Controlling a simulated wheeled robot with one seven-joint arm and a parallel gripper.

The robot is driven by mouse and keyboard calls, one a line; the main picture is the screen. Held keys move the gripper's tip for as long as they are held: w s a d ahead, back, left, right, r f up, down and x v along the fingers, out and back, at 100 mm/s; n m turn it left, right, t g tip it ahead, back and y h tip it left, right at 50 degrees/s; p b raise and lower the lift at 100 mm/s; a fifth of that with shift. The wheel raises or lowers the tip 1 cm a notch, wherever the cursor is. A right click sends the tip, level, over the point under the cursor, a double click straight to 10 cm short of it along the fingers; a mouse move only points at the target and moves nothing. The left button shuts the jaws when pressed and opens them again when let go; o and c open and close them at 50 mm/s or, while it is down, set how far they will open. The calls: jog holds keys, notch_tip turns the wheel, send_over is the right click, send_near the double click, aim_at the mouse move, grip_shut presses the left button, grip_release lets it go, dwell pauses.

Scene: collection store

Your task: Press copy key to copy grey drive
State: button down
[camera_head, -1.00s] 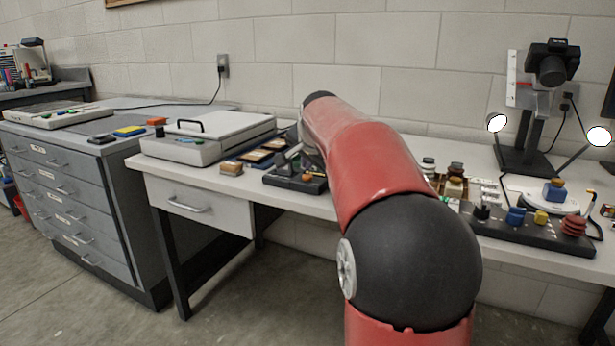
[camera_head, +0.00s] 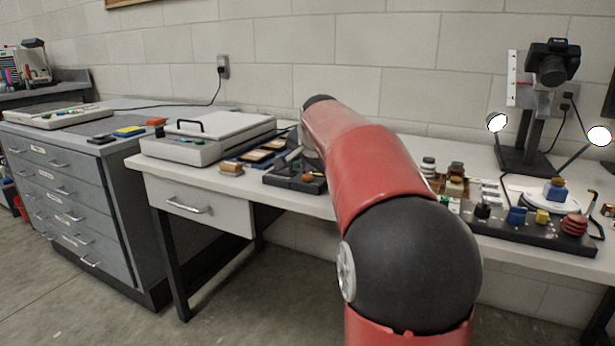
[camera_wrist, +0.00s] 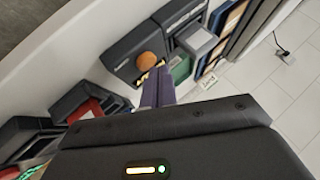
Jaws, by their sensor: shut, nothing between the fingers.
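A dark duplicator-like unit (camera_head: 290,181) sits on the white bench, left of my arm. It carries a round orange-brown knob (camera_wrist: 147,60) in the wrist view; I cannot tell whether this is the copy key. A grey block (camera_wrist: 197,40) stands beside it and may be the grey drive. My gripper (camera_wrist: 160,76) is shut and empty, its fingertips close to the knob and the green piece (camera_wrist: 180,70). Contact cannot be told. In the head view my forearm hides most of the gripper.
A white lidded case (camera_head: 215,135) stands left of the unit, with framed flat pieces (camera_head: 262,155) between. The wall is close behind the bench.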

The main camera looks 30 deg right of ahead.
aim_at(308, 180)
jog(key=shift+f+b, duration=0.35)
jog(key=shift+f, duration=0.15)
jog(key=shift+r, duration=0.1)
dwell(0.5)
jog(key=shift+r+p, duration=0.8)
notch_tip(308, 180, up, 5)
jog(key=p, duration=0.4)
jog(key=shift+r, duration=0.1)
dwell(0.5)
